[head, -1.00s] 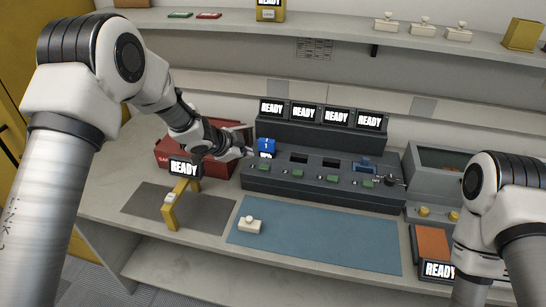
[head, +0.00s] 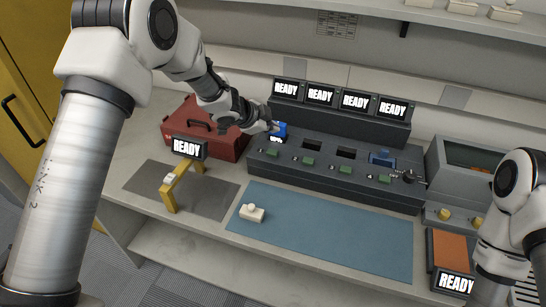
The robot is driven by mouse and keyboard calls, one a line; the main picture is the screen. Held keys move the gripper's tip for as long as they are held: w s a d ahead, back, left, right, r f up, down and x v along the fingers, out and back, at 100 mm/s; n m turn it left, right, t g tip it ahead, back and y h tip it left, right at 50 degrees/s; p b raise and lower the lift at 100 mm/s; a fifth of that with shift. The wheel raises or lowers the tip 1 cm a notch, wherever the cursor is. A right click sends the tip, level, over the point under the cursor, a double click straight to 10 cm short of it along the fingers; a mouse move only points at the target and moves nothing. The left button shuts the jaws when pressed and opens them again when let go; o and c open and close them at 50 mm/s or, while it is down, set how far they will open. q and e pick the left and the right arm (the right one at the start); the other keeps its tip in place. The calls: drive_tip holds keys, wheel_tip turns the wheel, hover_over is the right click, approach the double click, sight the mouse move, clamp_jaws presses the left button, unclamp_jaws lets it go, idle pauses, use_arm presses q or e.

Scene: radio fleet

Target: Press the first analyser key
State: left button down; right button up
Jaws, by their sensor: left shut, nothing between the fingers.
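The analyser (head: 335,185) is a long dark console with a row of slots and a green key below each slot. Its first key (head: 271,153) is the leftmost green one. A blue radio (head: 280,130) stands upright in the first slot. My left gripper (head: 271,127) is shut and empty, at the upper left of the blue radio and behind the first key. I cannot tell whether it touches the radio. The READY screens (head: 286,88) stand in a row at the analyser's back. My right arm shows at the lower right, but its gripper is out of view.
A red case (head: 205,128) stands left of the analyser. A yellow stand (head: 172,195) is on a grey mat (head: 215,198). A pale block (head: 252,213) lies on a blue mat (head: 330,230). A blue part (head: 382,158) sits in the last slot, beside a black knob (head: 409,176).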

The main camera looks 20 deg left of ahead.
sight(271, 153)
use_arm(q)
wheel_tip(271, 153, down, 5)
drive_tip(key=b, duration=0.4)
drive_tip(key=shift+f, duration=0.1)
drive_tip(key=shift+f+b, duration=0.3)
drive_tip(key=shift+f, duration=0.1)
drive_tip(key=shift+f, duration=0.1)
idle(0.7)
drive_tip(key=shift+f, duration=0.3)
drive_tip(key=shift+f+b, duration=0.45)
idle(0.5)
drive_tip(key=shift+s+r+p, duration=0.1)
drive_tip(key=shift+r+p, duration=0.8)
drive_tip(key=shift+p, duration=0.15)
